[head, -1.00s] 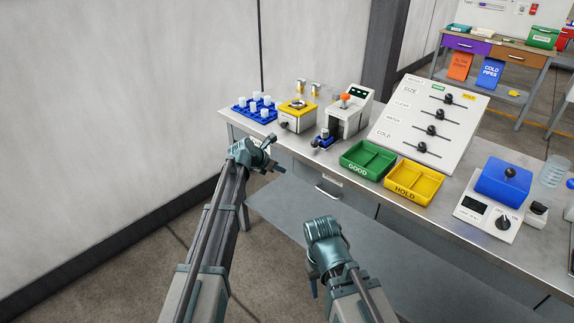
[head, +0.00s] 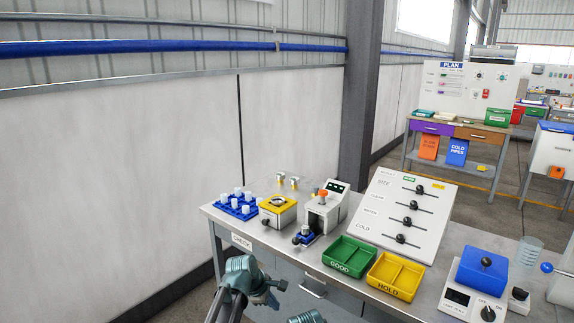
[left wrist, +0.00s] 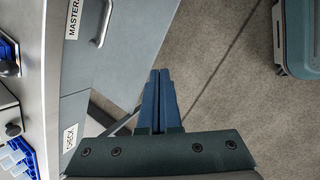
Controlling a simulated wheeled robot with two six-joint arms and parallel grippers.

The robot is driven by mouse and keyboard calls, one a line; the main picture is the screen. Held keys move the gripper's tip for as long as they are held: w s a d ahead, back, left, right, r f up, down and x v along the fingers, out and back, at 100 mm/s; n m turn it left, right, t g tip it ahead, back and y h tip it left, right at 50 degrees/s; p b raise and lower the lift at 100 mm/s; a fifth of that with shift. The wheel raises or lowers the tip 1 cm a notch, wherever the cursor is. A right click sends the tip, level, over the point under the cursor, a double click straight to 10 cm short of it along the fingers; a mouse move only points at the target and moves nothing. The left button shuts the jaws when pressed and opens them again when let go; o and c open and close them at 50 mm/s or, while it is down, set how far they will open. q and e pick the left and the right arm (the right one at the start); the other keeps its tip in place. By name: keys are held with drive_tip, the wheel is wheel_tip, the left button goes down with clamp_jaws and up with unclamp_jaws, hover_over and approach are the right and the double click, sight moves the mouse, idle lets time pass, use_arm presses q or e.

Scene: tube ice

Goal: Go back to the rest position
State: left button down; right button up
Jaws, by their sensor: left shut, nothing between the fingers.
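My left gripper (head: 272,298) is low in the head view, in front of the bench's front left part and below its top. In the left wrist view its two blue fingers (left wrist: 158,78) lie together, shut and empty, over the grey floor. The bench front and its drawer handle stand to the left of them. Only the top of my right arm's wrist (head: 306,317) shows at the bottom edge of the head view. My right gripper is out of the picture.
The bench (head: 287,240) holds a blue rack (head: 236,207) of white pieces, a yellow-topped device (head: 278,210), a green GOOD tray (head: 338,263), a yellow HOLD tray (head: 388,292) and a slider board (head: 412,175). Bare floor (left wrist: 225,95) lies beside the bench.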

use_arm(q)
drive_tip(key=s+a+r+m+g+y+p, duration=0.1)
drive_tip(key=s+r+m+g+y+p, duration=0.1)
drive_tip(key=s+m, duration=0.8)
drive_tip(key=s+r+m+g+y+p, duration=0.1)
drive_tip(key=s+m+y+p, duration=0.2)
drive_tip(key=s+m, duration=0.6)
drive_tip(key=s, duration=0.5)
drive_tip(key=shift+s+a+r+m+g, duration=0.3)
drive_tip(key=shift+a+r+m+g, duration=0.1)
